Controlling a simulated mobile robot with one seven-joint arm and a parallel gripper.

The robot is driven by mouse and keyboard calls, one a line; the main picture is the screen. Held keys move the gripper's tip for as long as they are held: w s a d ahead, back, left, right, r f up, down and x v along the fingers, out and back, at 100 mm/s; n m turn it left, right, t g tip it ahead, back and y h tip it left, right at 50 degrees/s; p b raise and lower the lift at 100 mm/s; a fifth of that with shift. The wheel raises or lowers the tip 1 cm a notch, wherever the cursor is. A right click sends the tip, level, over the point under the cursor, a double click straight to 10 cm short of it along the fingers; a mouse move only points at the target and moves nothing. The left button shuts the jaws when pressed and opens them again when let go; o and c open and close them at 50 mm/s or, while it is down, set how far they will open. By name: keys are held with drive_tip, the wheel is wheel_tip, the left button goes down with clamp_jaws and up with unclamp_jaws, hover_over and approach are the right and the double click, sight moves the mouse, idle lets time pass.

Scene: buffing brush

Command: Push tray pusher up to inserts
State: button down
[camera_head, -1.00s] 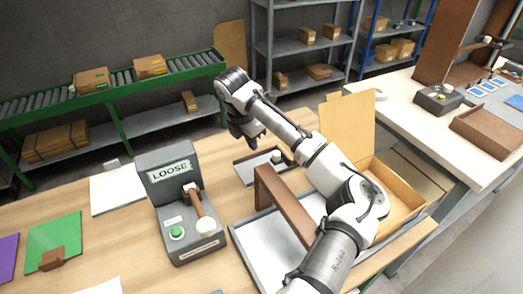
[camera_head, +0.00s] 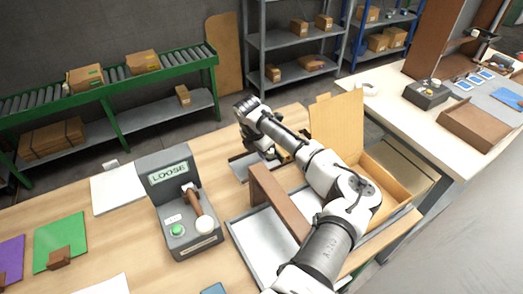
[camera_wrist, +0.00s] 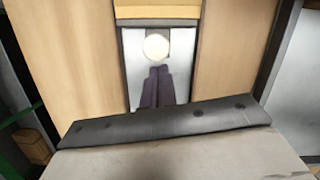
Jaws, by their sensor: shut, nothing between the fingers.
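A small grey tray (camera_head: 241,170) lies on the wooden table, partly hidden behind my arm in the head view. In the wrist view the tray (camera_wrist: 178,65) runs away from me with a round cream knob (camera_wrist: 156,46) near its far end; this appears to be the pusher's knob. A tan block (camera_wrist: 158,11) lies past the knob. Whether it is the inserts I cannot tell. My gripper (camera_wrist: 158,82) is shut and empty, its dark fingers over the tray just on the near side of the knob. Contact with the knob is unclear.
A grey box marked LOOSE (camera_head: 180,215) with a lever stands left of the tray. An open cardboard box (camera_head: 338,130) is at the right.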

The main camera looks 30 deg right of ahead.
sight(274, 150)
drive_tip(key=shift+s+d+b, duration=0.2)
drive_tip(key=shift+d+b, duration=0.2)
drive_tip(key=shift+d, duration=1.85)
